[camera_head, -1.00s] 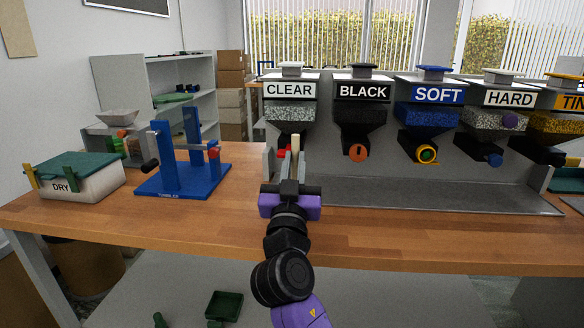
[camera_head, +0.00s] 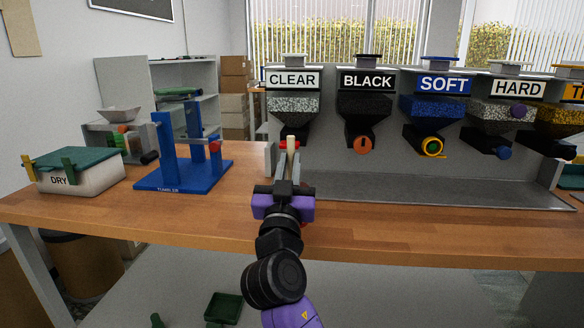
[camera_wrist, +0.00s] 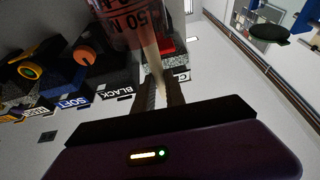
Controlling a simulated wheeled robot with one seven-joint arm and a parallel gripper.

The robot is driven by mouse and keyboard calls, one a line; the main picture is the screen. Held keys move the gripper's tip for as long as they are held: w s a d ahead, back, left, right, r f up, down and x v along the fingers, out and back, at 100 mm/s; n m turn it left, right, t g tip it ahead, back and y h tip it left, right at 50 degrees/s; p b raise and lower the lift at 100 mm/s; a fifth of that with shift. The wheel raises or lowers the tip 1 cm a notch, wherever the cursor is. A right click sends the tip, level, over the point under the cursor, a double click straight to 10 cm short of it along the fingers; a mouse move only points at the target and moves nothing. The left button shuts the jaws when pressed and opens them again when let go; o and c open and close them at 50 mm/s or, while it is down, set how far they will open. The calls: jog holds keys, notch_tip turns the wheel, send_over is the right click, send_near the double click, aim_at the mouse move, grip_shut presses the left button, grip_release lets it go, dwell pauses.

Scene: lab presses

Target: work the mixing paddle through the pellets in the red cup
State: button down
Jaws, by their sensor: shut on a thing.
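My gripper (camera_head: 290,165) is shut on the pale mixing paddle (camera_head: 291,144), in front of the hopper marked CLEAR. The top of the paddle sticks up between the fingers. In the wrist view the pale paddle (camera_wrist: 150,48) runs from the fingers to a see-through, reddish cup (camera_wrist: 122,22) with lettering on it, at the top edge of the picture. This looks like the red cup. The paddle overlaps the cup there; I cannot tell how deep it reaches. The pellets are not clear to see.
A row of hoppers hangs behind a grey tray (camera_head: 440,192); the CLEAR hopper (camera_head: 290,104) is just beyond my gripper. The blue tumbler stand (camera_head: 184,176) and the box marked DRY (camera_head: 85,179) are to the left. The front of the wooden bench (camera_head: 400,235) is clear.

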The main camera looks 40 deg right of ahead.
aim_at(294, 150)
jog(key=shift+r, duration=0.15)
jog(key=shift+d+r+p, duration=0.3)
jog(key=shift+r+p, duration=0.15)
jog(key=shift+r, duration=0.3)
jog(key=shift+d+r+p, duration=0.3)
jog(key=shift+r+p, duration=0.15)
jog(key=shift+r, duration=0.25)
jog(key=f+b, duration=0.1)
jog(key=b, duration=0.1)
jog(key=s+a+f+b, duration=0.1)
jog(key=f+b, duration=0.1)
jog(key=shift+a+f, duration=0.1)
jog(key=shift+a, duration=0.05)
